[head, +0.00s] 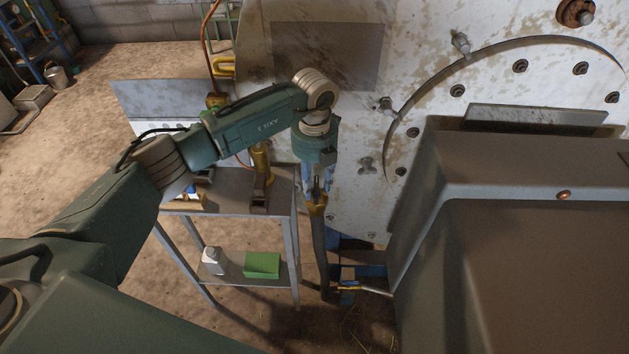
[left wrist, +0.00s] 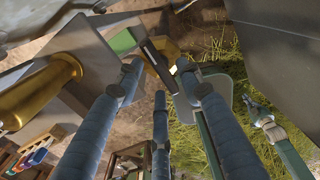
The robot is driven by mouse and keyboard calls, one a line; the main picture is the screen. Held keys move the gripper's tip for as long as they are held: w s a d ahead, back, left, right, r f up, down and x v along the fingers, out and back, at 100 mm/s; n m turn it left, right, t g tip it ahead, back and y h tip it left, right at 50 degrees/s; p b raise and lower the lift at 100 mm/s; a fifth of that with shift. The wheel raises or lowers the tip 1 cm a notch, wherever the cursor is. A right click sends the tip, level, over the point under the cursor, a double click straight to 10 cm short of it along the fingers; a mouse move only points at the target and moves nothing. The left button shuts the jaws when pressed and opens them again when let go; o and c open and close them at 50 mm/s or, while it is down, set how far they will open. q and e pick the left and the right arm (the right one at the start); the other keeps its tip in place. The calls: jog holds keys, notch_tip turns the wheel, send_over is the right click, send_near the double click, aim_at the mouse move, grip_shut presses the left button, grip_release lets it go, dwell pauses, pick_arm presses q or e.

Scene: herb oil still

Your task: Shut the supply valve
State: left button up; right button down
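My left gripper (head: 317,185) hangs fingers down at the end of my green arm in the head view. In the left wrist view its blue-grey fingers (left wrist: 158,72) stand apart, with a gap between the tips. A yellow fitting with a dark bar, perhaps the supply valve (left wrist: 168,52), shows just beyond that gap. In the head view a yellow fitting (head: 316,204) sits right under the fingers, on top of a dark upright hose (head: 320,250). I cannot tell whether the fingers touch it. The valve's handle position is unclear.
A metal stand (head: 228,190) holds a brass cylinder (head: 261,158); a green box (head: 262,264) and white bottle (head: 213,258) sit on its lower shelf. The large stained vessel (head: 420,60) rises close behind. A yellow-ended pipe (head: 350,287) lies low.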

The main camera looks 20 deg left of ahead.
pick_arm(q)
jog(key=shift+f, duration=0.4)
jog(key=shift+c, duration=0.5)
grip_shut()
pick_arm(e)
jog(key=shift+s+r, duration=0.1)
